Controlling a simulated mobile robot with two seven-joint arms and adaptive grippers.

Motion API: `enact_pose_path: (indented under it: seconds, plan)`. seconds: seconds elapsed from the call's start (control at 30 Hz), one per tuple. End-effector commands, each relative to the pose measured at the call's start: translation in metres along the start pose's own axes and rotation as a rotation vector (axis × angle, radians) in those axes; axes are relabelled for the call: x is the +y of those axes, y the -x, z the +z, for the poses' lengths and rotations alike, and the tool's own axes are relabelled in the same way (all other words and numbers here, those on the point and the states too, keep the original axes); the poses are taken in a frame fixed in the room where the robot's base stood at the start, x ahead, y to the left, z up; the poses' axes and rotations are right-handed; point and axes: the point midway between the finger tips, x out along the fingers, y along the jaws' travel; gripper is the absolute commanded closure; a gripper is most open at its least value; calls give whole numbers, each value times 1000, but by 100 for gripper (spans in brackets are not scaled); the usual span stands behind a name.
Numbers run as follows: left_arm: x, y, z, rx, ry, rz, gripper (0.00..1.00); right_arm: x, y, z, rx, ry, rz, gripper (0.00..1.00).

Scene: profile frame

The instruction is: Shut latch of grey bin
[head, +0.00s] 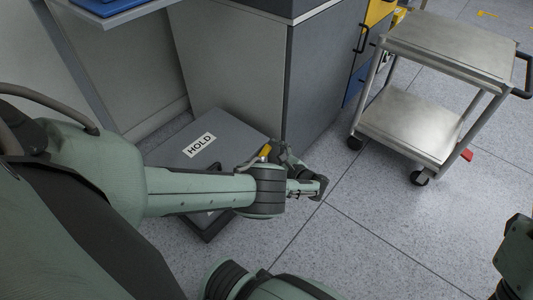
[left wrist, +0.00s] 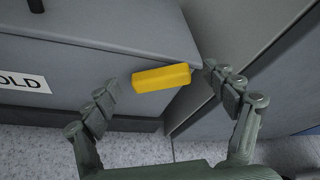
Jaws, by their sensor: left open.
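The grey bin (head: 228,133) sits on the floor against the cabinet, with a white HOLD label (head: 199,145) on its lid. A yellow latch (head: 266,150) is at the bin's right edge, partly covered by my gripper. In the left wrist view the latch (left wrist: 162,77) is a yellow bar at the edge of the grey bin (left wrist: 95,55). My left gripper (head: 300,170) is open beside the latch. In the wrist view its fingers stand on either side of the latch; I cannot tell whether they touch it. My left forearm hides part of the bin.
A grey cabinet (head: 240,60) stands right behind the bin. A two-shelf metal cart (head: 410,125) stands at the right. A blue tray (head: 105,22) lies on a surface at the upper left. The speckled floor (head: 370,230) between bin and cart is clear.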

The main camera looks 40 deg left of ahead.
Motion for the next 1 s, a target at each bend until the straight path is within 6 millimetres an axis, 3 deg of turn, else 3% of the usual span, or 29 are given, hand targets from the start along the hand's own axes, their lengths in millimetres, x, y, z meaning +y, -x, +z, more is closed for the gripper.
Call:
enact_pose_path:
  seconds: [0.3,0.7,1.0]
  plan:
    - [0,-4,1,0,0,1,15,0,1,-4,27,2,0,60]
    - [0,-4,0,0,1,1,63,0,0,-4,26,2,0,60]
    - [1,-4,0,1,15,-5,64,0,0,-3,19,2,0,60]
